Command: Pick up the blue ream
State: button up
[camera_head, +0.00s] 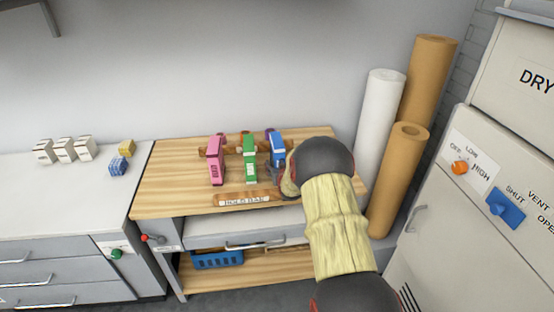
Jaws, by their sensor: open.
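The blue ream (277,148) stands upright at the right end of a row on the wooden worktop, and its lower part is hidden. Left of it stand a green ream (249,158) and a pink ream (216,160), each apart from the others. My gripper (278,172) is open, at the lower front of the blue ream, mostly hidden behind my own arm. I cannot tell whether its fingers touch the ream or stand around it.
A strip labelled "HOLD BAY" (242,199) lies at the worktop's (170,180) front. White boxes (65,150), a yellow block (126,147) and a blue block (118,166) sit on the left counter. Tall rolls (381,125) and a dryer cabinet (470,190) bound the right side.

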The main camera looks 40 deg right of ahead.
grip_shut()
dwell(0.8)
jog(key=shift+w+r, duration=0.1)
jog(key=shift+r, duration=0.1)
dwell(0.3)
